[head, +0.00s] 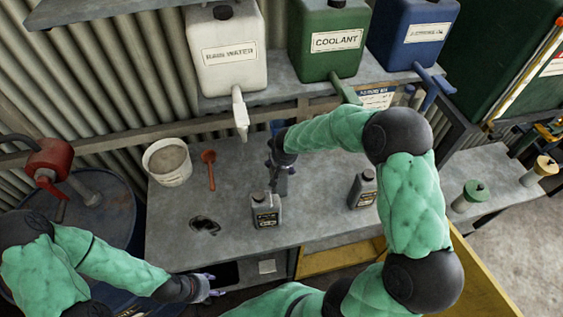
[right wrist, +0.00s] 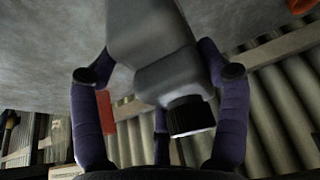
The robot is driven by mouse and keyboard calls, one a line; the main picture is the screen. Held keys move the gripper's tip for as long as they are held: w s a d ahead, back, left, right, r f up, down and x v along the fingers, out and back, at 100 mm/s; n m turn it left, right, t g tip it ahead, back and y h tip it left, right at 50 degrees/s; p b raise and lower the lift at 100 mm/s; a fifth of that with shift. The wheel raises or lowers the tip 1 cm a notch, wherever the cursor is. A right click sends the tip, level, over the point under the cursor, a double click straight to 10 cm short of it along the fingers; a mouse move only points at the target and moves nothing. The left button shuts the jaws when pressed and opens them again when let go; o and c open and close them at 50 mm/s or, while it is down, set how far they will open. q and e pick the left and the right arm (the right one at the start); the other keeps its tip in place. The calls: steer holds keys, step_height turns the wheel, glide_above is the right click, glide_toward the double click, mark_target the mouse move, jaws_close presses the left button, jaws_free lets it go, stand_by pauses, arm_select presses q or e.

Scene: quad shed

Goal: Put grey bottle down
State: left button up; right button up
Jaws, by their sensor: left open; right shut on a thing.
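A grey bottle (head: 266,212) with a dark label is upright over the middle of the grey bench (head: 325,222). My right gripper (head: 277,180) is shut on it from behind, near its top. In the right wrist view the bottle (right wrist: 160,60) is between the fingers, its black cap (right wrist: 190,117) towards the camera. I cannot tell whether its base touches the bench. A second, similar grey bottle (head: 362,190) stands on the bench to the right. My left gripper (head: 208,288) is open and empty, low at the bench's front edge.
A white bucket (head: 168,163) and a red scoop (head: 209,169) are at the back left of the bench. White, green and blue jugs (head: 330,40) stand on the shelf above. A blue drum (head: 105,235) is at left.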

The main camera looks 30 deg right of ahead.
steer(key=shift+w, duration=0.1)
steer(key=o, duration=1.7)
